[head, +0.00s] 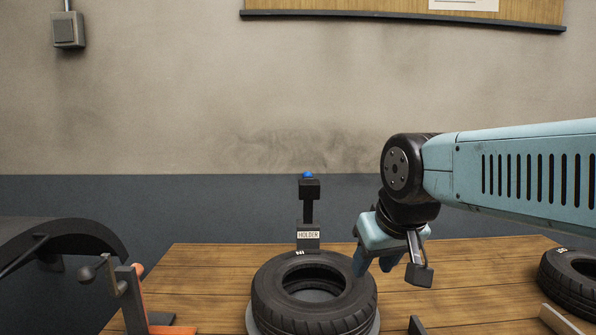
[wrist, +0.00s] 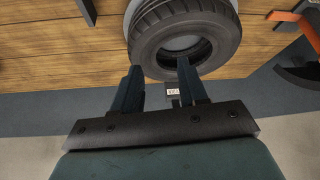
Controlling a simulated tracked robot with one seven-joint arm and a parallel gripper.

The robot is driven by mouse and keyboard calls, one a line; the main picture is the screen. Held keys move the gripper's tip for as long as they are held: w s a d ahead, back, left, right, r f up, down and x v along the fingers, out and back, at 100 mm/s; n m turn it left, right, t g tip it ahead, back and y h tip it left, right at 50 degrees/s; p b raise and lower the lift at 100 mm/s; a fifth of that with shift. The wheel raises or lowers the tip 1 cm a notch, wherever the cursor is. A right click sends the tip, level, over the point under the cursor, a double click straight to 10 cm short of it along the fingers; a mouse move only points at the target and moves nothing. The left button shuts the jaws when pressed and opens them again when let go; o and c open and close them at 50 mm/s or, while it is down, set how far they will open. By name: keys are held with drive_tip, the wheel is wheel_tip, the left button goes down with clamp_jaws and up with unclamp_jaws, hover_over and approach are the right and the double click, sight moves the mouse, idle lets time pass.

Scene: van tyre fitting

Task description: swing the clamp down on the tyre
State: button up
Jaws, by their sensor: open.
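A tyre (head: 313,303) lies flat on a pale round base on the wooden bench. It also shows in the wrist view (wrist: 152,35). Behind it stands a black upright clamp (head: 309,205) with a blue knob (head: 308,175) on top and a plate (head: 308,235) marked HOLDER at its foot. The clamp arm is raised, clear of the tyre. In the wrist view the plate (wrist: 173,91) shows between the fingers, and the clamp's upper part is mostly hidden. My gripper (head: 373,267) is open and empty, pointing down by the tyre's right rear side; its fingers also show in the wrist view (wrist: 159,68).
An orange and grey lever fixture (head: 133,295) with a ball handle stands at the bench's left front. A second tyre (head: 574,281) lies at the right edge. A black curved object (head: 60,240) is at far left. Bench (head: 205,275) left of the tyre is clear.

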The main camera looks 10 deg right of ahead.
drive_tip(key=shift+o, duration=0.3)
drive_tip(key=shift+w, duration=0.1)
drive_tip(key=shift+o, duration=0.8)
drive_tip(key=shift+w+r, duration=0.1)
drive_tip(key=shift+r, duration=0.05)
drive_tip(key=shift+o, duration=0.4)
drive_tip(key=w+r+g, duration=0.1)
drive_tip(key=w+r, duration=0.9)
drive_tip(key=w, duration=0.1)
drive_tip(key=shift+d+r+n, duration=0.3)
drive_tip(key=shift+r+n, duration=0.1)
drive_tip(key=w+r+n+g, duration=0.1)
drive_tip(key=w+r, duration=0.2)
drive_tip(key=w, duration=0.4)
drive_tip(key=w+d+r+g, duration=0.1)
drive_tip(key=w+r, duration=0.2)
drive_tip(key=w, duration=0.4)
drive_tip(key=w+r+n+g, duration=0.1)
drive_tip(key=w+r, duration=0.2)
drive_tip(key=w, duration=0.4)
drive_tip(key=w+f+n+g, duration=0.2)
drive_tip(key=w, duration=1)
drive_tip(key=shift+y, duration=0.4)
drive_tip(key=f, duration=0.4)
drive_tip(key=a+f, duration=0.1)
drive_tip(key=f, duration=0.8)
drive_tip(key=shift+s+a, duration=0.1)
drive_tip(key=shift+a, duration=0.05)
drive_tip(key=shift+c, duration=0.4)
